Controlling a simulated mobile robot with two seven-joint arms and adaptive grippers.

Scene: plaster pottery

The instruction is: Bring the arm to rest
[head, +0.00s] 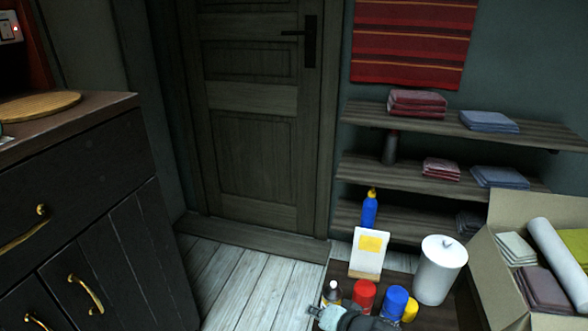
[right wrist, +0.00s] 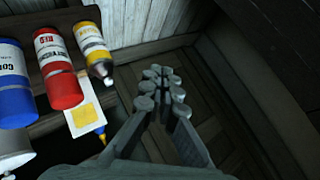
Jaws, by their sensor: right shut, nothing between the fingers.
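My right gripper (head: 322,312) shows at the bottom edge of the head view, in front of a group of containers. In the right wrist view its fingers (right wrist: 163,88) are together with nothing between them. They point toward a dark panelled surface and touch nothing that I can make out. My left gripper is in neither view.
Close by stand a red can (head: 364,295), a blue can (head: 395,302), a white lidded canister (head: 440,270), a card (head: 368,252) and a blue bottle (head: 369,211). An open cardboard box (head: 482,268) is at right, a dark cabinet (head: 85,190) at left. The floor by the door (head: 250,170) is clear.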

